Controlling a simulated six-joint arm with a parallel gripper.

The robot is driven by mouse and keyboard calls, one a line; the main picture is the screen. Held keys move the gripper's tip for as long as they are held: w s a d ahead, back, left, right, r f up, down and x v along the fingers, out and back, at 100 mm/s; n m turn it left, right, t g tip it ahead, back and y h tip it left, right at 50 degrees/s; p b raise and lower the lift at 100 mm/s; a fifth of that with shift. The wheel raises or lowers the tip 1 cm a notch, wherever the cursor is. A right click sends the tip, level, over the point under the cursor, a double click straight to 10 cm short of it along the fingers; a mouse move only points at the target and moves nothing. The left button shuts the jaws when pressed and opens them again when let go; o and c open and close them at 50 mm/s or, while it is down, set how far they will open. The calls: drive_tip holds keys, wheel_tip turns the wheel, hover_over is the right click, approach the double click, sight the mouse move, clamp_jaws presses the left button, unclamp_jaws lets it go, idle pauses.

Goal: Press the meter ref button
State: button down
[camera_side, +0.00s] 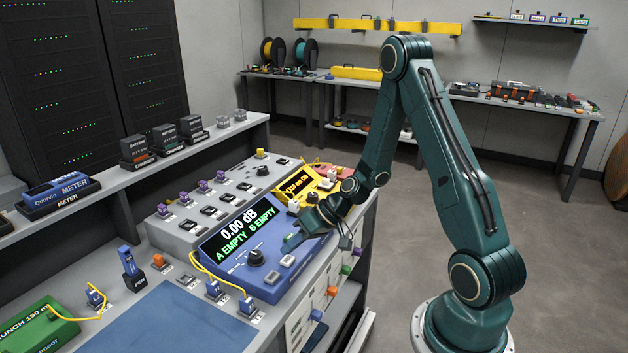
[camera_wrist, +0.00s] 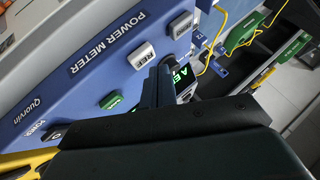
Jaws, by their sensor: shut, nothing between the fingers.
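The blue power meter (camera_side: 232,262) stands on the bench, its screen reading 0.00 dB, A EMPTY, B EMPTY. In the wrist view its panel (camera_wrist: 75,95) carries a pale button marked REF (camera_wrist: 141,55), between a green button (camera_wrist: 111,100) and another pale button (camera_wrist: 180,25). My gripper (camera_side: 293,242) is shut and empty, low over the meter's right part. In the wrist view its fingertips (camera_wrist: 164,68) appear right beside the REF button. I cannot tell whether they touch it. My gripper body hides the lower part of that view.
A yellow device (camera_side: 305,184) with an orange screen sits behind the meter. A black knob (camera_side: 256,257) rises from the meter's face. Yellow fibres (camera_side: 205,272) loop along its left side to blue connectors (camera_side: 247,305). A blue mat (camera_side: 160,325) lies clear at the front.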

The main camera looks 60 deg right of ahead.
sight(292, 260)
drive_tip(key=shift+r, duration=0.15)
drive_tip(key=shift+r, duration=2.35)
drive_tip(key=shift+r, duration=0.1)
drive_tip(key=shift+s+a+r, duration=0.1)
drive_tip(key=shift+a+r, duration=0.05)
drive_tip(key=shift+a, duration=0.05)
drive_tip(key=s+a+r+n+g+h, duration=0.25)
drive_tip(key=s+a+r, duration=0.5)
drive_tip(key=r, duration=0.45)
drive_tip(key=s+r+h, duration=0.1)
drive_tip(key=s+r, duration=0.2)
drive_tip(key=s, duration=0.4)
drive_tip(key=s+r+h, duration=0.2)
drive_tip(key=s+r, duration=0.1)
drive_tip(key=s, duration=0.4)
drive_tip(key=shift+a+r+m+t, duration=0.25)
drive_tip(key=shift+r+m+t, duration=0.1)
drive_tip(key=shift+r, duration=0.05)
